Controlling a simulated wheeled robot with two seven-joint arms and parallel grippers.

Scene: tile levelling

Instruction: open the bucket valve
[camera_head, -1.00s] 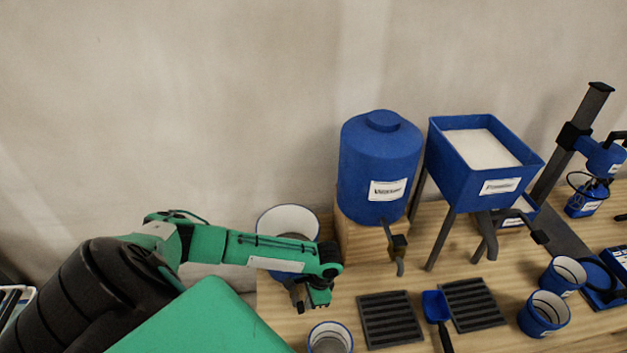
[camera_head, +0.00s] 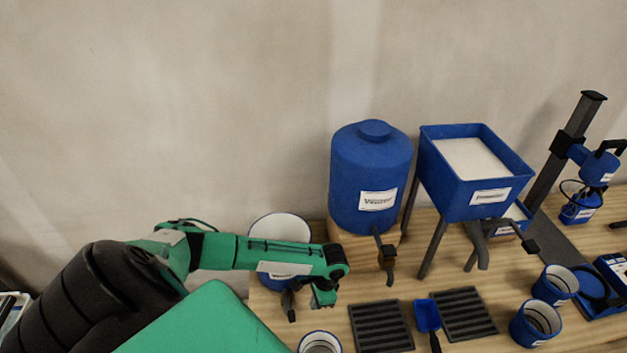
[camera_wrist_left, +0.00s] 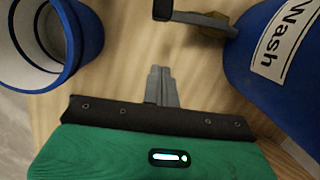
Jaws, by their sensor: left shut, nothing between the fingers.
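The wash bucket (camera_head: 281,227), blue outside and white inside, stands on the table behind my left forearm, which hides part of it. Its valve (camera_head: 288,303) hangs at the front. In the left wrist view, the bucket (camera_wrist_left: 283,75) carries a "Wash" label at the right. Its valve (camera_wrist_left: 205,22), with a grey bar, dark end and brassy body, reaches left from it. My left gripper (camera_head: 323,298) is just right of the valve, shut and empty. In the wrist view its closed fingers (camera_wrist_left: 160,75) point at the valve, with a gap between. My right gripper is not in view.
A blue cup (camera_head: 320,343) stands in front of the gripper. A blue water tank (camera_head: 370,165) with its own tap (camera_head: 387,262) stands to the right, beside a blue hopper (camera_head: 468,185). Grey ribbed trays (camera_head: 380,325) and a blue scoop (camera_head: 428,314) lie at front right.

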